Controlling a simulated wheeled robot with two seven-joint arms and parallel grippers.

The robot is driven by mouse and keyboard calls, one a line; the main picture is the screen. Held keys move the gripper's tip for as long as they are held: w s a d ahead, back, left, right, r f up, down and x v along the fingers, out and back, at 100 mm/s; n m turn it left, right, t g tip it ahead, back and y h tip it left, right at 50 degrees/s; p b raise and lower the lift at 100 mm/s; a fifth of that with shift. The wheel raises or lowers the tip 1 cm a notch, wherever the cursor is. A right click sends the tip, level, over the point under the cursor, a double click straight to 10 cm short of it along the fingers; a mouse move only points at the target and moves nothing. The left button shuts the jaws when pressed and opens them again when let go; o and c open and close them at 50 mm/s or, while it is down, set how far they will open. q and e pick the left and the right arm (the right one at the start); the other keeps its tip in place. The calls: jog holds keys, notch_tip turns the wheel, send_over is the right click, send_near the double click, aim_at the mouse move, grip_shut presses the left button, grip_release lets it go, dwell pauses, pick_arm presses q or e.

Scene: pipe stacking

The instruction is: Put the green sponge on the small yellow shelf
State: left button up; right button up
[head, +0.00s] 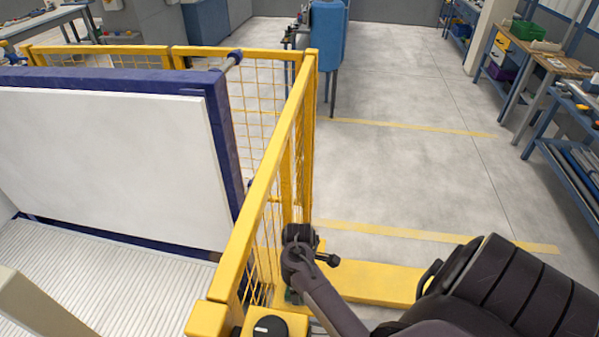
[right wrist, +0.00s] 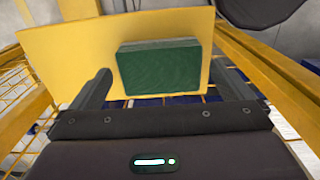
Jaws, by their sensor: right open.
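The green sponge (right wrist: 158,68) is a dark green block in the right wrist view. It lies against the flat yellow shelf (right wrist: 70,55), near its edge. My right gripper (right wrist: 160,80) is open, with one finger on each side of the sponge and a gap on both sides. The sponge is mostly or wholly hidden there. My left gripper is not in view.
The yellow mesh fence (head: 275,165) stands close to my right arm. Behind it is a large white panel (head: 110,165) in a dark blue frame. A yellow post with a black button (head: 270,326) is at the bottom. Open floor (head: 400,180) lies beyond the shelf.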

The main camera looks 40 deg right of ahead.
notch_tip(320, 180, up, 9)
jog(key=b, duration=0.1)
jog(key=shift+r, duration=0.2)
jog(key=shift+f, duration=0.1)
dwell(0.4)
